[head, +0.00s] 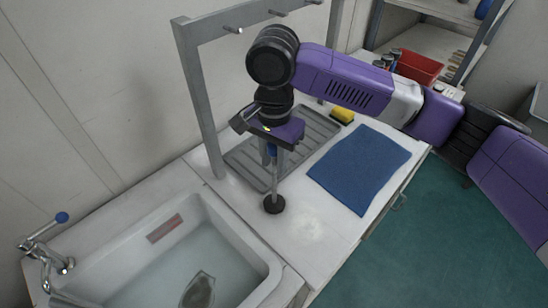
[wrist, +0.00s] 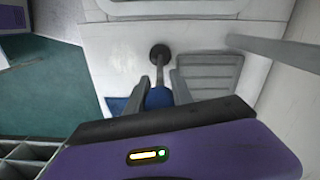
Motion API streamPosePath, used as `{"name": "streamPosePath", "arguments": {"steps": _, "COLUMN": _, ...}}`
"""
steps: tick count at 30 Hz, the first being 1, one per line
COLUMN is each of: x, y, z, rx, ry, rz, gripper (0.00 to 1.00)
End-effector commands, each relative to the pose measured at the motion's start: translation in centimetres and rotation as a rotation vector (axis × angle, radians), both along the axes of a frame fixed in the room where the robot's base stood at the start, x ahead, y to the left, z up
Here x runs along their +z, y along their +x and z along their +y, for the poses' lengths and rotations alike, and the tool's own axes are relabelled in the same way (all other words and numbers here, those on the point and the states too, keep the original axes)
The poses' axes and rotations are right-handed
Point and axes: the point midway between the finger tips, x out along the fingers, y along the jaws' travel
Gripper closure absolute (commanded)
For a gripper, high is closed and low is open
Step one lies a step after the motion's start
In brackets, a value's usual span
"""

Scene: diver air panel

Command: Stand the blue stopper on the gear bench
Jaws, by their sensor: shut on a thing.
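My gripper (head: 270,155) is shut on the blue stopper above the white gear bench (head: 310,228). The stopper has a blue knob between the fingers, a thin metal rod and a round black foot (head: 273,204). It hangs about upright, foot down, over the bench strip between the sink and the grey tray. I cannot tell whether the foot touches the bench. In the wrist view the blue knob (wrist: 158,97) shows between the fingertips (wrist: 160,88), with the black foot beyond it.
The sink (head: 275,272) holds water and a dark object. A ribbed grey tray (head: 245,160), a blue mat (head: 360,168) and a yellow sponge (head: 342,115) lie on the bench. A grey frame with pegs (head: 200,100) rises behind. The bench front by the foot is bare.

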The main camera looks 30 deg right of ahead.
Motion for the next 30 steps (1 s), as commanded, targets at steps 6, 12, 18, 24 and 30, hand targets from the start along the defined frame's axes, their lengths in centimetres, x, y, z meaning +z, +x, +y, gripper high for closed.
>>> {"name": "streamPosePath", "arguments": {"steps": 6, "x": -0.18, "y": 0.02, "z": 0.0, "rx": 0.0, "ry": 0.0, "rz": -0.001, "gripper": 1.0}}
{"name": "streamPosePath", "arguments": {"steps": 12, "x": -0.38, "y": 0.02, "z": 0.0, "rx": 0.0, "ry": 0.0, "rz": -0.001, "gripper": 1.0}}
{"name": "streamPosePath", "arguments": {"steps": 18, "x": -0.58, "y": 0.03, "z": -0.01, "rx": 0.0, "ry": 0.0, "rz": -0.001, "gripper": 1.0}}
{"name": "streamPosePath", "arguments": {"steps": 24, "x": -0.78, "y": 0.04, "z": -0.01, "rx": 0.0, "ry": 0.0, "rz": -0.001, "gripper": 1.0}}
{"name": "streamPosePath", "arguments": {"steps": 30, "x": -0.91, "y": 0.05, "z": -0.02, "rx": -0.001, "ry": 0.0, "rz": -0.001, "gripper": 0.63}}
